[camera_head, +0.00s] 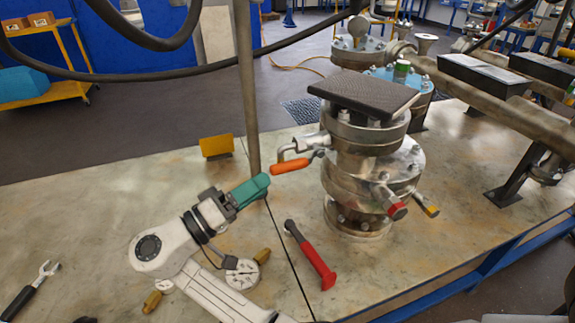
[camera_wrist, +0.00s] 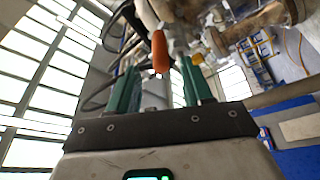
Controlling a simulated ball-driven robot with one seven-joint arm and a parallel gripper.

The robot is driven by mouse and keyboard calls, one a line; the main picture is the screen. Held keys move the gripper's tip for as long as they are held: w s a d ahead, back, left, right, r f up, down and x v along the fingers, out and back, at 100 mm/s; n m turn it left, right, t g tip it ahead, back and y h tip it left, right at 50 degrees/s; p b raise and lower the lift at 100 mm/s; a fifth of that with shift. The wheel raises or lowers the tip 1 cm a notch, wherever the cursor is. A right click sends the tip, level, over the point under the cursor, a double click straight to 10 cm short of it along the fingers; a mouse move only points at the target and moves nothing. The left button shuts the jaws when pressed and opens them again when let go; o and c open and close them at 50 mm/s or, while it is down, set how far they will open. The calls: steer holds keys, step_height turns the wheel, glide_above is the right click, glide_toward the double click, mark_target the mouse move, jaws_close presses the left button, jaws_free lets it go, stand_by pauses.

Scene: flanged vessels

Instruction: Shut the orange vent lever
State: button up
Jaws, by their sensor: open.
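The orange vent lever (camera_head: 290,166) sticks out to the left from the flanged metal vessel (camera_head: 365,165). It hangs on a bent metal fitting at the vessel's upper side. My gripper (camera_head: 264,180), with green fingers, is just left of the lever's free end. In the wrist view the lever (camera_wrist: 160,52) shows between and beyond the two green fingers of my gripper (camera_wrist: 158,82). The fingers are apart with nothing gripped. I cannot tell whether a finger touches the lever.
A red-handled tool (camera_head: 312,257) and a pressure gauge (camera_head: 242,272) lie on the table. A yellow block (camera_head: 216,146) stands behind my gripper. A vertical pole (camera_head: 247,90) rises close to my gripper. Red and yellow handles (camera_head: 396,208) stick out low on the vessel.

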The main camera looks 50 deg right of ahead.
mark_target(287, 167)
steer(key=p+x, duration=0.1)
steer(key=x, duration=0.7)
steer(key=shift+c, duration=0.5)
jaws_close()
